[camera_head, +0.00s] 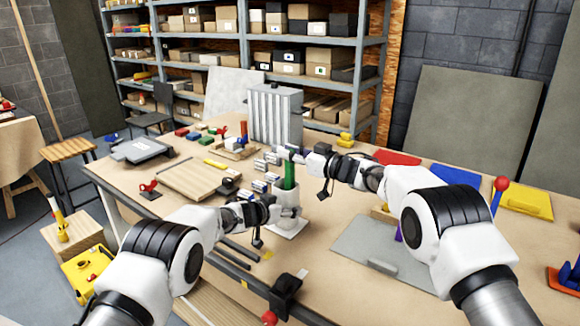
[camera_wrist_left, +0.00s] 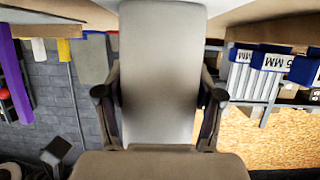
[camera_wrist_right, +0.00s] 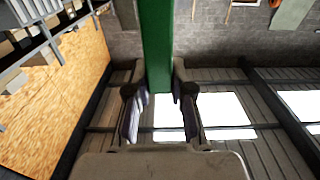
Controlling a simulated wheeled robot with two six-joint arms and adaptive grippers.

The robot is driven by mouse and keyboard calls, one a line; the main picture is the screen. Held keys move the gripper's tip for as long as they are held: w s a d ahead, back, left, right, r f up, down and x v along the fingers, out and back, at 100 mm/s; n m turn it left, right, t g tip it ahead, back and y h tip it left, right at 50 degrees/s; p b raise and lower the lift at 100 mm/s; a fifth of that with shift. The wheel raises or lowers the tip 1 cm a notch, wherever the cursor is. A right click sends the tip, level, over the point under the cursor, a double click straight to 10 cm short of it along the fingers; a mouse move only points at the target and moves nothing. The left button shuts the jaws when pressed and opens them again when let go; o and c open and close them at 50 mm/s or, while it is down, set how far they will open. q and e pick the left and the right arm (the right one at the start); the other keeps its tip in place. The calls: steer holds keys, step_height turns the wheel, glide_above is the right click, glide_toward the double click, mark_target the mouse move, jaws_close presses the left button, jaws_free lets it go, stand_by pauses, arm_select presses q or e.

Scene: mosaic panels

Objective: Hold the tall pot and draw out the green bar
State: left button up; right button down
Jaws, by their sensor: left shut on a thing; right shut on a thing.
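The tall pot (camera_head: 287,197) is pale grey and stands upright on a light square base on the workbench. My left gripper (camera_head: 275,213) is shut on it from the left; in the left wrist view the pot (camera_wrist_left: 162,75) fills the space between both fingers. The green bar (camera_head: 289,174) stands upright at the pot's mouth, and its lower end is hidden there. My right gripper (camera_head: 288,154) is shut on the bar near its top, above the pot. In the right wrist view the bar (camera_wrist_right: 156,45) runs between the fingers.
Small white-labelled blocks (camera_head: 262,175) lie just left of the pot. A grey ribbed box (camera_head: 274,115) stands behind. A wooden board (camera_head: 198,180) lies to the left, a grey sheet (camera_head: 385,252) to the right. A black clamp (camera_head: 286,294) sits at the front edge.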

step_height(320, 180, up, 16)
steer(key=f, duration=0.1)
arm_select(q)
steer(key=shift+f, duration=0.1)
steer(key=o, duration=1.3)
arm_select(e)
steer(key=v, duration=1.4)
steer(key=shift+r, duration=0.3)
steer(key=shift+w, duration=0.1)
arm_select(q)
steer(key=v, duration=1.2)
steer(key=shift+w, duration=0.1)
arm_select(e)
steer(key=shift+d+r, duration=0.1)
steer(key=shift+r, duration=0.05)
